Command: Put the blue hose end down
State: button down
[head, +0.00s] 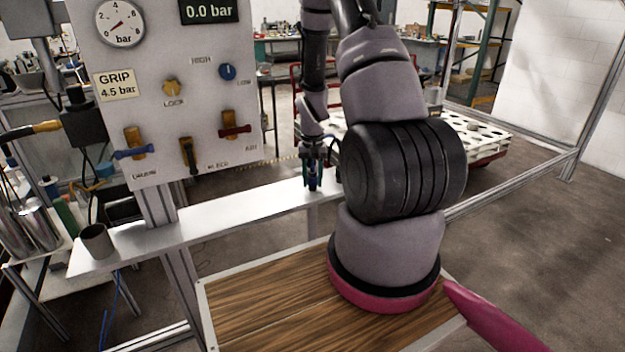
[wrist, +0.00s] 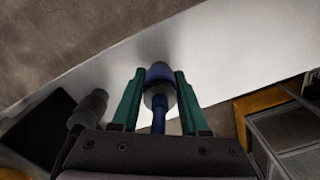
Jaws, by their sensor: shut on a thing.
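My gripper (head: 314,170) is in the middle of the head view, small and partly dark, over the far part of a pale metal shelf (head: 220,219). In the wrist view, its two green fingers (wrist: 159,78) are closed on the blue hose end (wrist: 159,102), a blue fitting with a grey collar. The hose end is between the fingers, with the pale shelf surface (wrist: 225,50) behind it. In the head view the hose end is a small blue patch at the fingers. I cannot tell whether it touches the shelf.
A grey cup (head: 97,241) stands at the shelf's near left end. A wooden tabletop (head: 265,300) lies in front. The shelf between cup and gripper is clear.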

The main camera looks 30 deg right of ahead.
jog(key=shift+f, duration=0.15)
jog(key=shift+c, duration=2.1)
grip_release()
notch_tip(320, 180, up, 13)
notch_tip(320, 180, up, 18)
jog(key=t, duration=0.3)
send_over(312, 173)
jog(key=s+a, duration=0.5)
jog(key=a, duration=0.1)
jog(key=s+a+r+n+t+y, duration=0.1)
jog(key=s+a+r+t+y, duration=0.1)
jog(key=s+a+r+t, duration=0.2)
jog(key=s+a+r, duration=0.3)
jog(key=s+r, duration=0.4)
jog(key=s, duration=0.3)
jog(key=shift+s+r, duration=0.3)
jog(key=shift+r, duration=0.1)
